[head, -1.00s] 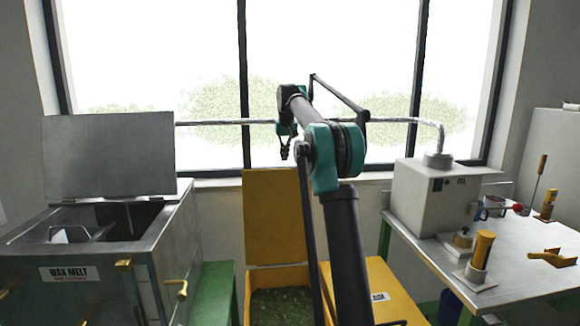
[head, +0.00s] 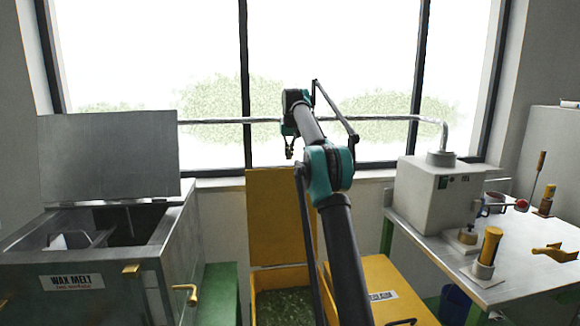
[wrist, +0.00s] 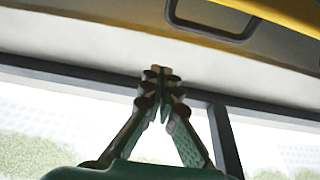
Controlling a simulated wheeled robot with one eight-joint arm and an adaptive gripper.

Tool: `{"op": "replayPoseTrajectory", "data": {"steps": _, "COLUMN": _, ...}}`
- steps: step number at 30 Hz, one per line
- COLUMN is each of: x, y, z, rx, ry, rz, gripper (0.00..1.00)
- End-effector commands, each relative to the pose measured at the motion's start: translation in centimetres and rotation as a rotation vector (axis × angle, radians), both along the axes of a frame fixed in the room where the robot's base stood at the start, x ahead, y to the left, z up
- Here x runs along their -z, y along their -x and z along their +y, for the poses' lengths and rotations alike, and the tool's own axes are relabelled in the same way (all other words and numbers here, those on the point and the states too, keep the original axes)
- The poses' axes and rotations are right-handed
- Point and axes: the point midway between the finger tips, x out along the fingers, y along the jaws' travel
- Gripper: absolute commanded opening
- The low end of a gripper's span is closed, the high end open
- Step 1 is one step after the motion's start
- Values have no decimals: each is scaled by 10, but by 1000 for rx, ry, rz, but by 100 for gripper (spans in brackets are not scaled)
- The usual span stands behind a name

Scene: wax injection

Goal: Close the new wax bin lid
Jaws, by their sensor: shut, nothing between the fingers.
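A yellow bin (head: 254,304) with green wax pieces inside stands at the lower middle of the head view. Its yellow lid (head: 276,220) stands open, upright at the back. My gripper (head: 290,153) is shut and empty, above the lid's top edge in the head view, small and seen against the window. In the wrist view my gripper (wrist: 160,72) shows its fingertips together with nothing held. A yellow panel (wrist: 140,12) with a dark-framed slot crosses the top of the wrist view, apart from the fingertips; it looks like the lid. My arm hides part of the bin's right side.
A second yellow bin (head: 355,275) with a closed, labelled top stands on the right, partly behind my arm. The wax melt tank (head: 125,280) with its raised lid is at left. A table (head: 525,285) with a grey machine (head: 432,197) is at right. A pipe crosses the window.

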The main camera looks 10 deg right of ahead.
Motion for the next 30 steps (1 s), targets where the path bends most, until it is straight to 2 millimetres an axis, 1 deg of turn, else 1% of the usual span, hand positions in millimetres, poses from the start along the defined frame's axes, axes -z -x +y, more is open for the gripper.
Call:
{"op": "replayPoseTrajectory", "data": {"steps": 1, "x": 10, "y": -3, "z": 0, "rx": 0, "ry": 0, "rz": 0, "gripper": 0}}
{"op": "replayPoseTrajectory", "data": {"steps": 3, "x": 24, "y": -7, "z": 0, "rx": 0, "ry": 0, "rz": 0, "gripper": 0}}
{"op": "replayPoseTrajectory", "data": {"steps": 6, "x": 43, "y": -14, "z": 0, "rx": 0, "ry": 0, "rz": 0, "gripper": 0}}
{"op": "replayPoseTrajectory", "data": {"steps": 7, "x": 46, "y": -14, "z": 0, "rx": 0, "ry": 0, "rz": 0, "gripper": 0}}
{"op": "replayPoseTrajectory", "data": {"steps": 8, "x": 43, "y": -8, "z": 0, "rx": 0, "ry": 0, "rz": 0, "gripper": 0}}
{"op": "replayPoseTrajectory", "data": {"steps": 18, "x": 42, "y": 20, "z": 0, "rx": 0, "ry": 0, "rz": 0, "gripper": 0}}
{"op": "replayPoseTrajectory", "data": {"steps": 23, "x": 42, "y": 26, "z": 0, "rx": 0, "ry": 0, "rz": 0, "gripper": 0}}
{"op": "replayPoseTrajectory", "data": {"steps": 30, "x": 42, "y": 27, "z": 0, "rx": 0, "ry": 0, "rz": 0, "gripper": 0}}
